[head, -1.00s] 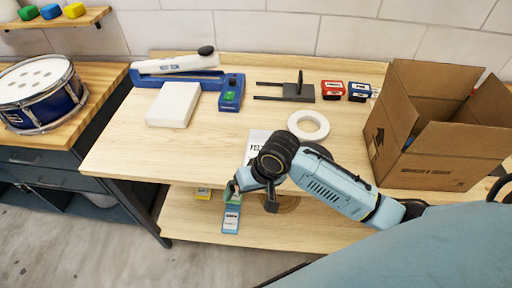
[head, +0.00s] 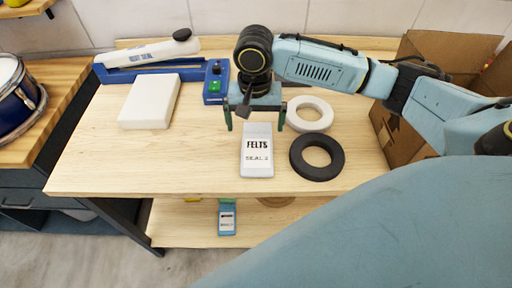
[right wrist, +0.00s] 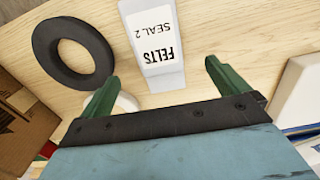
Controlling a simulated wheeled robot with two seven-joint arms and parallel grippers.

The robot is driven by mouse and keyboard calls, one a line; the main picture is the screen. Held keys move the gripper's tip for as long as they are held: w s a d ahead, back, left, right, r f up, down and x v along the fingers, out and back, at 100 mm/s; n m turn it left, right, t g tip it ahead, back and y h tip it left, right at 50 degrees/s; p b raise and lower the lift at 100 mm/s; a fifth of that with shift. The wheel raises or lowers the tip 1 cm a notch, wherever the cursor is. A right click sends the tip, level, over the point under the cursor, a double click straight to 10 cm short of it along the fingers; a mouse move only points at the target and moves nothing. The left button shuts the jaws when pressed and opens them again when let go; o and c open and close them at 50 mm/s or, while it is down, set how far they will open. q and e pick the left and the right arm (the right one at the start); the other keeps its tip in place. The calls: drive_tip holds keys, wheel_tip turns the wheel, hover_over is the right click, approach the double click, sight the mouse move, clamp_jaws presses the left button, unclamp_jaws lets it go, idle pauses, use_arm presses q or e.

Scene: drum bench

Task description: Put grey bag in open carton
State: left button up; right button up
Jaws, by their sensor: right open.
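The grey bag (head: 256,158), labelled FELTS SEAL 2, lies flat on the workbench. It also shows in the right wrist view (right wrist: 158,45), between and beyond my fingertips. My right gripper (head: 255,121) is open and empty, with its green fingers to either side of the bag's far end. The fingers also show in the right wrist view (right wrist: 162,74); I cannot tell their exact height above the bench. The open carton (head: 398,142) stands at the right with its flaps up, partly hidden behind my right arm. My left gripper is not in view.
A black ring (head: 316,172) and a white ring (head: 325,118) lie right of the bag. A white block (head: 149,101) and a blue sealer (head: 215,82) are to the left. The bench front left of the bag is clear.

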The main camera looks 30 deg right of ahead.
sight(257, 149)
wheel_tip(257, 149, down, 4)
drive_tip(key=shift+r, duration=0.15)
drive_tip(key=shift+s+d+f+b, duration=0.15)
drive_tip(key=shift+f+b, duration=0.2)
drive_tip(key=shift+f, duration=1)
drive_tip(key=shift+s+f+b, duration=0.15)
drive_tip(key=shift+f+b, duration=0.15)
drive_tip(key=shift+f, duration=1.05)
drive_tip(key=shift+c, duration=0.3)
drive_tip(key=c, duration=1)
